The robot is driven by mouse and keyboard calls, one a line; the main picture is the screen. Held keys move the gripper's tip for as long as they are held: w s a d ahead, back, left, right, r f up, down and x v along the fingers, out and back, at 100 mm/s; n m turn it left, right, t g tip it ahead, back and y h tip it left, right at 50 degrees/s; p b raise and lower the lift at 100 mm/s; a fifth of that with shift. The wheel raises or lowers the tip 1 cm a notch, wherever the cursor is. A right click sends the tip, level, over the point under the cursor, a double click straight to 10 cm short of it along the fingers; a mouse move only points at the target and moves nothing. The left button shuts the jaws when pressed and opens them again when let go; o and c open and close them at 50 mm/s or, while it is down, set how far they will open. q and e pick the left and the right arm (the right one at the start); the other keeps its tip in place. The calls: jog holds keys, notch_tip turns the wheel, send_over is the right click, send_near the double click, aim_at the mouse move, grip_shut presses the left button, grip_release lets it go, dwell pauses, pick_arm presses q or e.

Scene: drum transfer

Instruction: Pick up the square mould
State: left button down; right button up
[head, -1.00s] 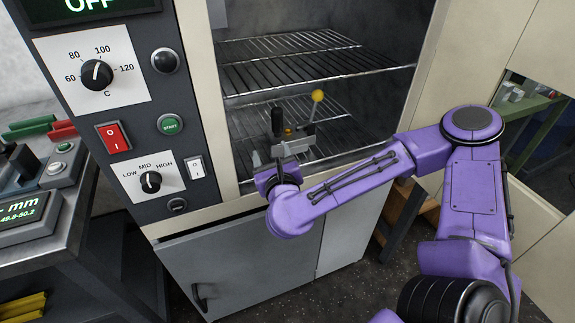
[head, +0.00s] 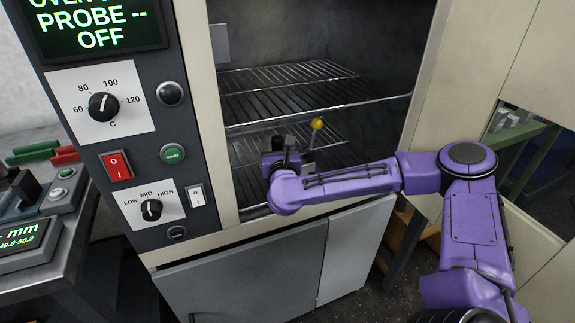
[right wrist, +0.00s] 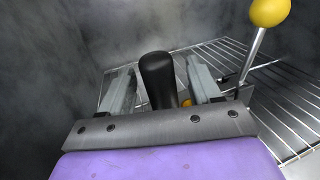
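My right gripper (head: 279,150) reaches into the oven over the lower rack. In the right wrist view its two grey fingers (right wrist: 161,88) stand open on either side of an upright black handle (right wrist: 158,74), with gaps on both sides. A small yellow part (right wrist: 184,103) shows low beside the handle. A yellow ball on a metal rod (right wrist: 270,10) stands to the right of the fingers; the ball also shows in the head view (head: 317,124). A square mould body cannot be made out; the gripper hides what lies under the handle. My left gripper is not in view.
The oven has an upper wire rack (head: 300,92) above my gripper and a lower wire rack (head: 325,152). The front panel (head: 125,150) stands left of the opening. A bench with an instrument (head: 30,240) is at the far left.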

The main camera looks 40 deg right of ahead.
grip_shut()
dwell(1.2)
jog(key=shift+r, duration=0.1)
